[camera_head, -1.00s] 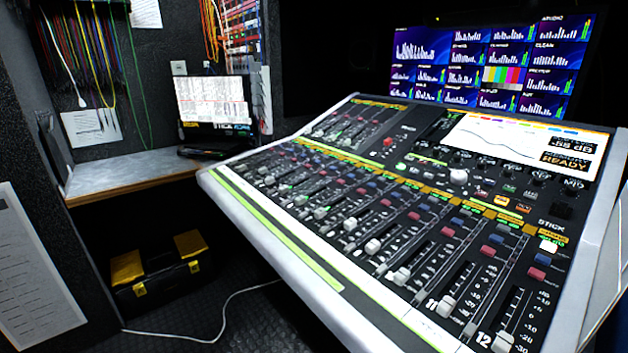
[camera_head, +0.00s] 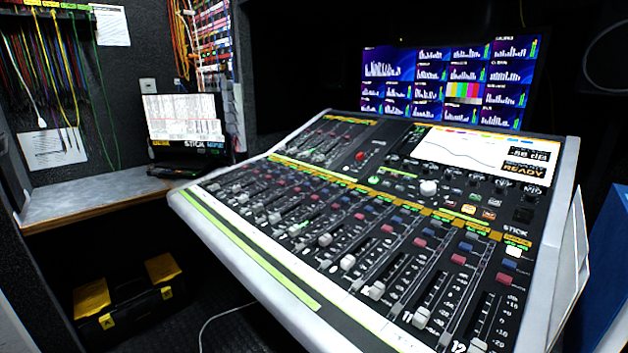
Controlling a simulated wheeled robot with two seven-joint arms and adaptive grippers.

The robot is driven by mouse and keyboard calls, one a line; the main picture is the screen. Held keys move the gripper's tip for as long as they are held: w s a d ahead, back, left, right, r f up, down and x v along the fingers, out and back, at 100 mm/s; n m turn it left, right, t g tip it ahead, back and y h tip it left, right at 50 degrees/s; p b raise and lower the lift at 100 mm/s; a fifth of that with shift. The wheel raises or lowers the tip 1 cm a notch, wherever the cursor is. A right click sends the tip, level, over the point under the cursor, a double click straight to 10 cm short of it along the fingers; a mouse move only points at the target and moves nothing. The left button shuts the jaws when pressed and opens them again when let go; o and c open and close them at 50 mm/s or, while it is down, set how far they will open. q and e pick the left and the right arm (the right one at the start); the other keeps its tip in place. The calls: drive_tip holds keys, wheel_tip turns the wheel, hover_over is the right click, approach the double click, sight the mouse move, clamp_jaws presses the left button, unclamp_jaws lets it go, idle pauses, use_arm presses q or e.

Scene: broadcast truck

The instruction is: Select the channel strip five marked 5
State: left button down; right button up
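The mixing console (camera_head: 262,268) stands in front of me and slants away to the upper left. Its channel strips run in a row with white fader caps, and blue and red buttons above them. A strip near the front right reads 12 (camera_head: 458,347). The strip marked 5 cannot be made out; its number is too small to read. The console screen (camera_head: 485,155) shows a curve and the word READY. Neither of my grippers is in view.
A laptop (camera_head: 185,120) stands on a side desk (camera_head: 95,200) at the left. A black and yellow toolbox (camera_head: 130,300) sits on the floor below. A wall of meter screens (camera_head: 450,80) is behind the console. A blue panel (camera_head: 603,270) stands at the far right.

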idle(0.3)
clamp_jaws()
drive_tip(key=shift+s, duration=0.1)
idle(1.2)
